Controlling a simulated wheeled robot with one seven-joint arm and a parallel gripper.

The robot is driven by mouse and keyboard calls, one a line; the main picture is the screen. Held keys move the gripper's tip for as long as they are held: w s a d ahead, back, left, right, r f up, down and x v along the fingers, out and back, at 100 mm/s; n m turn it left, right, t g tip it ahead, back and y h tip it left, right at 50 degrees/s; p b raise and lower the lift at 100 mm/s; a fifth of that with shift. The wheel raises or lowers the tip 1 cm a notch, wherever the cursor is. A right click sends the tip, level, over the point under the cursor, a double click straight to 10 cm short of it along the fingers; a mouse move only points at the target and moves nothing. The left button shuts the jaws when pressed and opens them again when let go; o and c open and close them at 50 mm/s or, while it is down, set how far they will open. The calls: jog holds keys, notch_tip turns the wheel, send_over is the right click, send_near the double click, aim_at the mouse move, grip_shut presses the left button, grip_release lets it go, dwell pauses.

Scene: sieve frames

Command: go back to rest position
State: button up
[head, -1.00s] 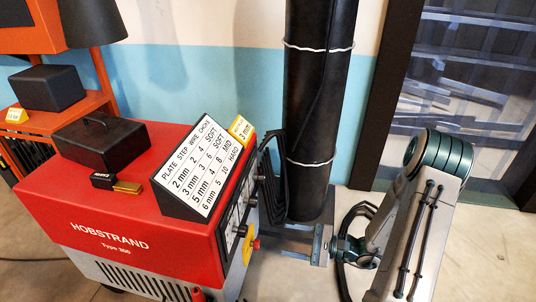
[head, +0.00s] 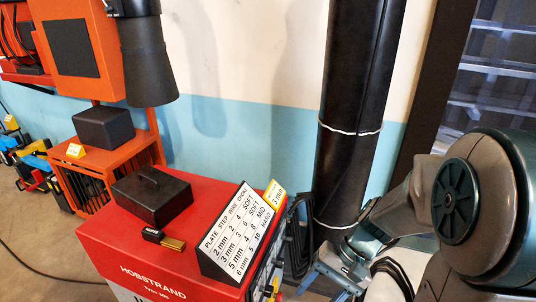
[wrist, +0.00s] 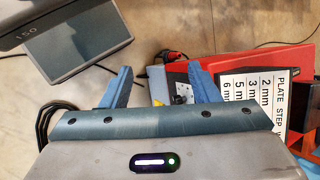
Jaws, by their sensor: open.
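My gripper (wrist: 160,88) is open and empty in the wrist view, its two blue fingers spread apart over the floor beside the red welding machine. The arm's end is near the foot of the tall black cylinder (head: 347,110). The red machine (head: 105,240) stands left of my arm; its top also shows in the wrist view (wrist: 250,64).
On the machine are a black case (head: 152,196), a small black-and-gold block (head: 163,239) and a slanted settings chart (head: 238,232) with a yellow 3 mm tag (head: 273,194). An orange stand (head: 95,165) with a black box (head: 104,128) is behind. Floor at the left is mostly open.

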jog(key=d+r+n+t+h+p, duration=0.1)
jog(key=r+t+h+p, duration=0.1)
jog(key=r, duration=0.4)
jog(key=s+d+r+n+t+h+p, duration=0.1)
jog(key=d+r+h+p, duration=0.1)
jog(key=r+p, duration=0.2)
jog(key=s+d+r+n+t+h+p, duration=0.1)
jog(key=r+p, duration=0.3)
jog(key=r, duration=0.6)
jog(key=shift+d+n+t+h, duration=0.15)
jog(key=shift+n+t+h, duration=0.15)
jog(key=shift+t+h, duration=0.45)
jog(key=shift+s+r, duration=0.1)
